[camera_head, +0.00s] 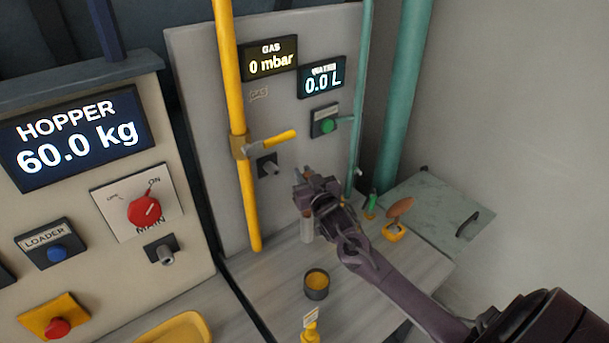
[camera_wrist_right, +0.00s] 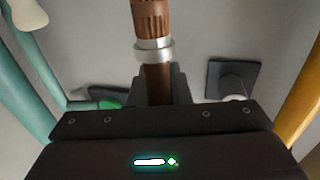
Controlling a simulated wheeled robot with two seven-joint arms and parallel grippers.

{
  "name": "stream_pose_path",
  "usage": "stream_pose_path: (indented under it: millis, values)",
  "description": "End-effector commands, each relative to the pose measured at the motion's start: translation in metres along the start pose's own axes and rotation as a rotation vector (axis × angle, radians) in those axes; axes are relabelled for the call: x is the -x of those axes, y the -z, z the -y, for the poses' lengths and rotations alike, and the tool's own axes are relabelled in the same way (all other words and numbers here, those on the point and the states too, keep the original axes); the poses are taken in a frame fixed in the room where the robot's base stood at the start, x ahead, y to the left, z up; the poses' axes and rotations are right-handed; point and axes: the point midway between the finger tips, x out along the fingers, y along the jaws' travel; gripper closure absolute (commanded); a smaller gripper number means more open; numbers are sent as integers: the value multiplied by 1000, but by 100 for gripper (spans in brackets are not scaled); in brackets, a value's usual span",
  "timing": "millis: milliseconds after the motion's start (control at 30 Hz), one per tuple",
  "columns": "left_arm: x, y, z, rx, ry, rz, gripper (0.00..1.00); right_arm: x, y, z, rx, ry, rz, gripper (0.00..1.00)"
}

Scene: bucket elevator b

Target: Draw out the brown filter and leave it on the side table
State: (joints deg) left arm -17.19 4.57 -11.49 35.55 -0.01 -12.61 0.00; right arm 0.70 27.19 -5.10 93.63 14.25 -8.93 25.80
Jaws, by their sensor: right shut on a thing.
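The brown filter (camera_wrist_right: 153,20) shows in the right wrist view as a ribbed brown cylinder with a silver collar and a smooth brown stem. My right gripper (camera_wrist_right: 158,85) is shut on the stem below the collar. In the head view my right gripper (camera_head: 306,186) is in front of the grey panel, above the table, and hides most of the filter. A pale grey cylinder (camera_head: 307,230) shows just below the gripper; I cannot tell whether they touch. The side table (camera_head: 375,285) appears to be the wood-grain surface below. My left gripper is not in view.
A dark cup with a yellow inside (camera_head: 317,284), a yellow bottle-like item (camera_head: 310,325) and a yellow tray (camera_head: 178,330) stand on the left and front. A yellow pipe (camera_head: 233,130) with a lever and teal pipes (camera_head: 402,100) flank the panel. A yellow-based brown paddle (camera_head: 397,218) stands right.

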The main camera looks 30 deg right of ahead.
Motion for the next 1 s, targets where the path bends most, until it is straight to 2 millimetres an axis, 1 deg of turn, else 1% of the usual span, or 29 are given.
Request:
stream_pose_path:
  millis: [33, 1000]
  values:
    - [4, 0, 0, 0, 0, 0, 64, 0, 5, 0, 0, 0, -1, 100]
    - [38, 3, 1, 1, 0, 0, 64, 0, 44, 0, 0, 0, -2, 100]
